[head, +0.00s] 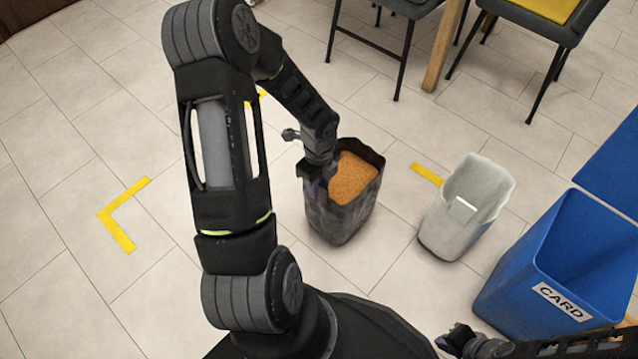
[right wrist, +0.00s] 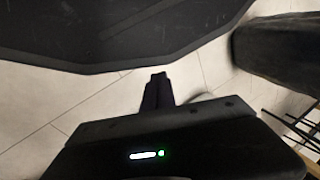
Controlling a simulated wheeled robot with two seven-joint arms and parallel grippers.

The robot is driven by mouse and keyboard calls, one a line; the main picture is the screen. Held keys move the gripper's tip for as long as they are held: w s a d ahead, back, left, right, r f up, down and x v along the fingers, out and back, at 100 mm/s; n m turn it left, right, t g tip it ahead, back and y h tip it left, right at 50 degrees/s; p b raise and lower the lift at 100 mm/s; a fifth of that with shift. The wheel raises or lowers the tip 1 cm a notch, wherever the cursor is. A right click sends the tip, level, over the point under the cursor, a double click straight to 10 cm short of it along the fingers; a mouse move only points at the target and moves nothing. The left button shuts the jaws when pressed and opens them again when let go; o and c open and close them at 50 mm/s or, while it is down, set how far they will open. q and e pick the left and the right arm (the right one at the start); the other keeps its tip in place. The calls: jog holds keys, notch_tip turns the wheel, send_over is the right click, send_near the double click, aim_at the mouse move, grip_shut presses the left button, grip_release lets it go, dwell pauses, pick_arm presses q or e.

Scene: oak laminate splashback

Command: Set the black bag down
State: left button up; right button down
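The black bag (head: 338,215) is upright and open at the top, with orange-brown granular contents (head: 352,178) inside. It is in the middle of the head view, over the tiled floor. I cannot tell whether its base touches the tiles. My left gripper (head: 318,178) comes down on the bag's left rim and is shut on it; the fingertips are partly hidden. My right gripper (head: 452,338) is low at the right, apart from the bag. In the right wrist view its fingers (right wrist: 158,88) are together with nothing between them.
Yellow corner marks (head: 118,215) and (head: 427,174) lie on the floor either side of the bag. A grey-white bin (head: 440,232) stands right of it, then a blue bin labelled CARD (head: 530,290). Chairs (head: 400,50) stand behind.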

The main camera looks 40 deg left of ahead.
pick_arm(q)
notch_tip(320, 180, up, 12)
jog(key=p, duration=0.5)
jog(key=shift+r+p, duration=0.15)
jog(key=shift+p, duration=0.25)
jog(key=shift+d, duration=0.1)
jog(key=s+d+f+n+h, duration=0.2)
jog(key=d+f+n, duration=0.4)
jog(key=d, duration=0.6)
jog(key=s+d+f+n+h, duration=0.15)
jog(key=d+f+n, duration=0.45)
jog(key=d, duration=0.7)
jog(key=s+d+f+n, duration=0.3)
jog(key=s+d+n, duration=0.1)
jog(key=s+n, duration=0.2)
jog(key=shift+d+f+n+t+h, duration=0.2)
jog(key=shift+d+n+t+h, duration=0.2)
jog(key=shift+n, duration=0.5)
